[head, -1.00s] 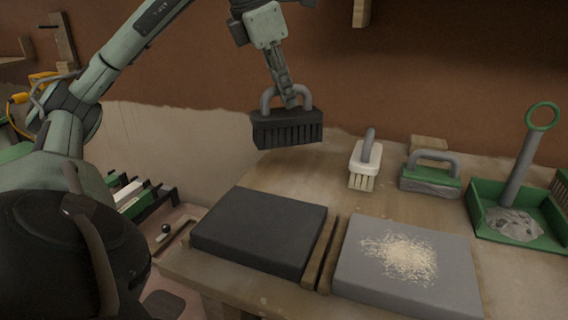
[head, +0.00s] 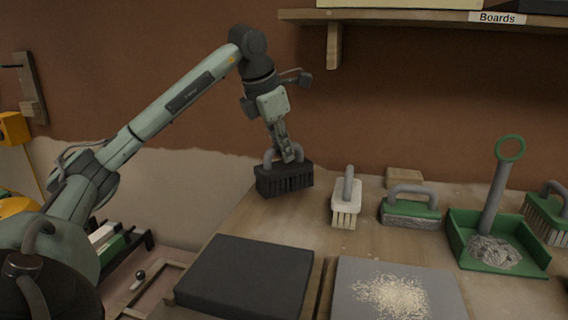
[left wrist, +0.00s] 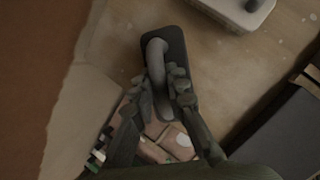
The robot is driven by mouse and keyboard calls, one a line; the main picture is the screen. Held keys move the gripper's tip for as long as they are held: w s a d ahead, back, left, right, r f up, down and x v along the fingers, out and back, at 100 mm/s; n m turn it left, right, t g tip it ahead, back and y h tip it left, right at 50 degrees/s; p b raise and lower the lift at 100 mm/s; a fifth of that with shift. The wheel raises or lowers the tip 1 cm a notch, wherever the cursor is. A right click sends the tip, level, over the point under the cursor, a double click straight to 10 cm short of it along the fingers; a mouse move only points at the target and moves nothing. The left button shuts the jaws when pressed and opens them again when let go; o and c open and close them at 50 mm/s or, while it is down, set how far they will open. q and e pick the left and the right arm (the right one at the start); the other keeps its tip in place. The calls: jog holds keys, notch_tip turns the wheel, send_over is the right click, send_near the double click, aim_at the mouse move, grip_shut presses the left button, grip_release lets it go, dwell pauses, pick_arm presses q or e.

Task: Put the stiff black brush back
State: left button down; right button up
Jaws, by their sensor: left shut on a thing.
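The stiff black brush (head: 285,181) has a black block, dark bristles pointing down and a grey loop handle. My left gripper (head: 284,155) is shut on its handle. The brush is upright at the back left of the bench, at or just above the surface; I cannot tell if it touches. In the left wrist view the brush (left wrist: 172,45) shows from above, with the fingers of my left gripper (left wrist: 164,92) on both sides of the grey handle. My right gripper is not in view.
Right of the black brush stand a white brush (head: 345,208), a green-backed float (head: 410,207), a green dustpan (head: 500,252) and a green brush (head: 546,215). A black board (head: 245,278) and a grey board (head: 395,292) with pale crumbs lie in front. A shelf (head: 420,18) hangs above.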

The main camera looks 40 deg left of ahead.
aim_at(283, 164)
pick_arm(q)
jog(key=shift+w+f, duration=0.2)
jog(key=shift+f, duration=0.05)
notch_tip(283, 164, down, 4)
jog(key=shift+r+b, duration=0.25)
jog(key=shift+b, duration=0.25)
jog(key=shift+f, duration=0.1)
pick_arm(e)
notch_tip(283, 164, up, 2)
pick_arm(q)
jog(key=shift+f, duration=0.1)
jog(key=c, duration=1.5)
grip_release()
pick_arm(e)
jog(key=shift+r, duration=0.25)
